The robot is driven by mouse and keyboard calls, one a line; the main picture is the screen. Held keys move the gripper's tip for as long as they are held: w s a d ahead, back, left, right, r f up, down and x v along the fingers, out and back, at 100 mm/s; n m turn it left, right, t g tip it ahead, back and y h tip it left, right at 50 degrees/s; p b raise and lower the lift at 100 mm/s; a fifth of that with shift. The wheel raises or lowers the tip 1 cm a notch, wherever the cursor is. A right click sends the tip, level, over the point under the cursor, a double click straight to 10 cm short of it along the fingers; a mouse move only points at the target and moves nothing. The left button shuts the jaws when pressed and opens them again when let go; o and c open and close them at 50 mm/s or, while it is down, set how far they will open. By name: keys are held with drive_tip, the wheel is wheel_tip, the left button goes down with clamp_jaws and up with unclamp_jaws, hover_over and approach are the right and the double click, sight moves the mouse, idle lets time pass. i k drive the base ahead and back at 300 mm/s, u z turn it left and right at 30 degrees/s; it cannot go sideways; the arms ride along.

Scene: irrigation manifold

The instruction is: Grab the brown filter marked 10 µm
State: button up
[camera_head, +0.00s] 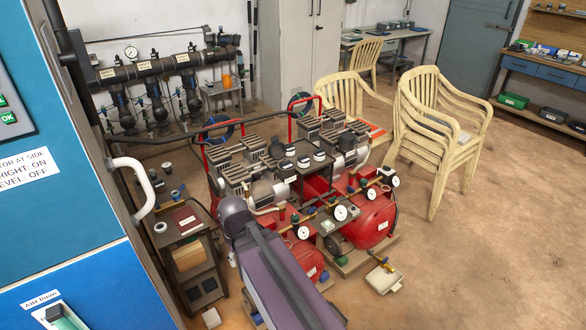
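I cannot make out a brown filter marked 10 µm in the head view. A small orange cylinder (227,81) stands on a little stand by the manifold at the back; no marking on it can be read. A tan-brown block (189,256) sits on the shelf of a small dark cart (207,284) at lower left, also without a readable mark. A grey-purple arm-like shape rises from the bottom middle and hides part of the floor and the red compressor. My gripper's fingers are not visible.
Red compressors (373,222) with gauges fill the middle. A blue cabinet (70,215) with a white handle stands close at left. The dark pipe manifold (150,68) runs along the back wall. Cream chairs (441,125) stand at right. The floor at lower right is clear.

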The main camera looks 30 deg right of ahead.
sight(288, 164)
drive_tip(key=u, duration=0.1)
drive_tip(key=i, duration=0.95)
drive_tip(key=z, duration=0.05)
